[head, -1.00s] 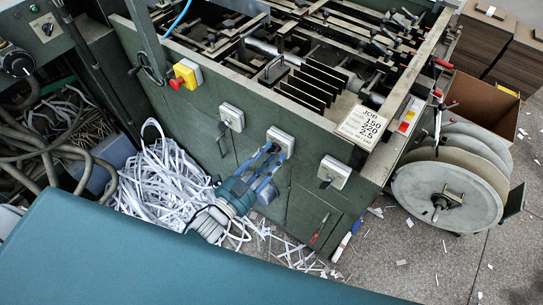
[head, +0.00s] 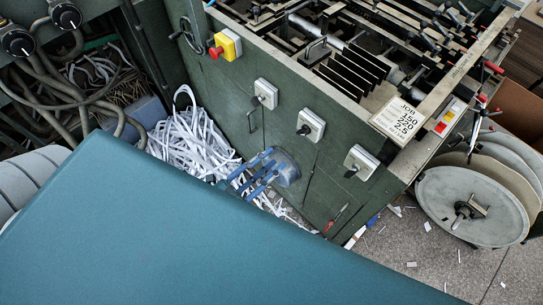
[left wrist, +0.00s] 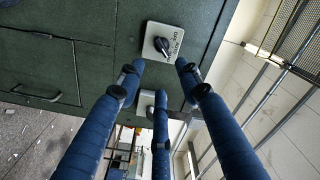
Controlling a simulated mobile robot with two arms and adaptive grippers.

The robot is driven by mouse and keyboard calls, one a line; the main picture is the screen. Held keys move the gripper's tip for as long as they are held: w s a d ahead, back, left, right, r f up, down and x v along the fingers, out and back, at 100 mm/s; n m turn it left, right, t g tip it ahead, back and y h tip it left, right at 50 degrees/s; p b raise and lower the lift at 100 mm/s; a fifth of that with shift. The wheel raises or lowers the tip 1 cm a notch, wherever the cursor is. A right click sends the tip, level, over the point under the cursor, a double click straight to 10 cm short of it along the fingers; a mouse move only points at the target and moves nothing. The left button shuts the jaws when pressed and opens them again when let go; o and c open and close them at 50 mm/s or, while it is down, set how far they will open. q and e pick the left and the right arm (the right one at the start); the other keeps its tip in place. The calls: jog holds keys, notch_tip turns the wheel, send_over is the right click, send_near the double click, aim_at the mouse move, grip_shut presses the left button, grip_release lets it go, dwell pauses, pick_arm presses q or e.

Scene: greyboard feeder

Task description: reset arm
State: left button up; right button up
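My left gripper (head: 266,168) is in front of the green machine's front panel (head: 330,172), below and left of the middle rotary switch (head: 310,126). Its blue fingers are spread with nothing held between them. In the left wrist view the open fingers (left wrist: 160,78) point toward the panel. A rotary switch on a pale plate (left wrist: 162,42) shows just beyond their tips, and another switch (left wrist: 147,103) is partly behind a finger. I see no contact with either. The rest of my left arm is mostly hidden. My right gripper is not in view.
A teal surface (head: 200,235) fills the lower foreground. White paper strips (head: 190,140) lie heaped left of the gripper. A left switch (head: 265,93), a right switch (head: 361,162) and a red-yellow stop button (head: 225,45) stick out from the panel. A large reel (head: 472,205) stands at right.

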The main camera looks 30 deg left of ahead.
pick_arm(q)
jog(key=s+a+f+n+g+y, duration=0.2)
jog(key=s+f+g, duration=0.1)
jog(key=f, duration=0.7)
jog(key=s+a+f+n+g+y, duration=0.1)
jog(key=s+f+n+g, duration=0.15)
jog(key=f, duration=0.65)
jog(key=s+a+f+n+g+y, duration=0.2)
jog(key=s+f, duration=0.2)
jog(key=f, duration=0.6)
jog(key=s+f+n+g, duration=0.2)
jog(key=s+f+g, duration=0.2)
jog(key=s+f, duration=0.3)
jog(key=s+f+n+g+y, duration=0.1)
jog(key=s+f+g, duration=0.3)
jog(key=s, duration=1.1)
notch_tip(320, 180, down, 4)
jog(key=shift+s+a+r+n, duration=0.1)
jog(key=shift+s+a+n, duration=0.05)
jog(key=shift+n, duration=0.5)
jog(key=shift+a+g, duration=0.1)
jog(key=shift+g, duration=0.15)
jog(key=shift+c, duration=0.5)
